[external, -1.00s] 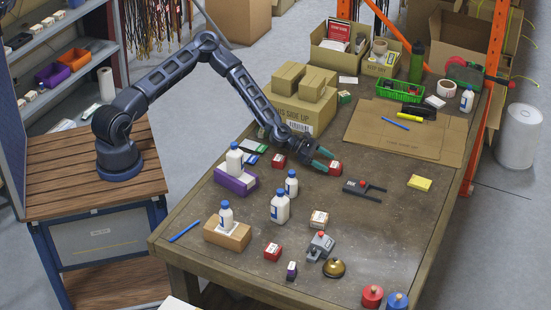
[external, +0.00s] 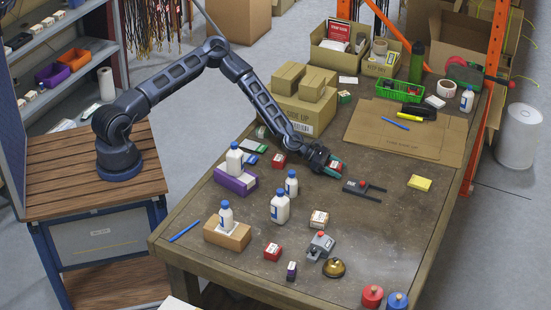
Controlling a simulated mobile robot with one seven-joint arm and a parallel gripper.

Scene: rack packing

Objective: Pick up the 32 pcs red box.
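Several small red boxes with white labels are on the workbench (external: 400,215); their print is too small to read, so I cannot tell which says 32 pcs. One red box (external: 336,165) sits at my gripper (external: 334,167), low over the bench, with the teal fingers on either side of it. Whether the fingers press on this box or stand apart from it cannot be told. A second red box (external: 279,160) is just left of my gripper. A third red box (external: 272,252) lies near the front of the bench.
A dark tool with two prongs (external: 364,187) lies close right of my gripper. Stacked cartons (external: 303,110) stand behind. The bench's right middle is mostly clear.

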